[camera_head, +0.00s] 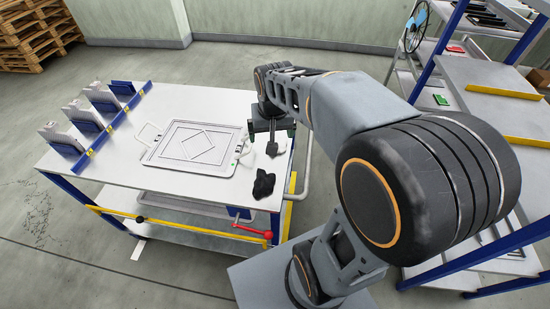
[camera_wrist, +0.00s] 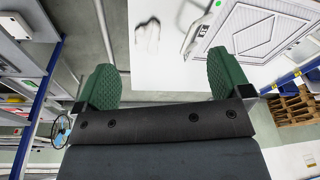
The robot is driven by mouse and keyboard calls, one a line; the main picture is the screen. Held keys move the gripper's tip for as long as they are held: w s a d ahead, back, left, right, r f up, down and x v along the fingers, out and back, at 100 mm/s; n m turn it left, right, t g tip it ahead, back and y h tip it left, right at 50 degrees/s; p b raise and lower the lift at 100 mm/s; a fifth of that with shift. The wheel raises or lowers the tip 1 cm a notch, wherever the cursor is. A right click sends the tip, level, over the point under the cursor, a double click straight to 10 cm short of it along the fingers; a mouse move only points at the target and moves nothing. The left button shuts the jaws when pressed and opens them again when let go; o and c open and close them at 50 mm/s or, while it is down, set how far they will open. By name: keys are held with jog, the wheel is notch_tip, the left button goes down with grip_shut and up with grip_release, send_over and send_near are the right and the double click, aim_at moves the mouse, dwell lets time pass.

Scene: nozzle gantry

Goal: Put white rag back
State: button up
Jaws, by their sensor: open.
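The white rag (camera_head: 272,148) lies on the right end of the white tabletop, just below my gripper (camera_head: 271,132) in the head view. In the wrist view what looks like the same white rag (camera_wrist: 148,36) lies beyond the fingertips and apart from them. My gripper (camera_wrist: 160,82) is open, with its two green finger pads far apart and nothing between them. A black rag (camera_head: 264,184) lies crumpled near the table's front right corner.
A framed tray (camera_head: 163,154) with a diamond shape lies mid-table, left of the white rag. Several holders stand along a blue rail (camera_head: 122,127) at the table's left. A shelf rack (camera_head: 487,80) stands at the right. Pallets (camera_head: 40,40) stand at the back left.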

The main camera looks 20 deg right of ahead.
jog(key=s+a+n+t, duration=0.1)
jog(key=s+a+n, duration=0.2)
jog(key=s, duration=0.6)
jog(key=shift+s, duration=0.25)
jog(key=shift+a+f, duration=0.1)
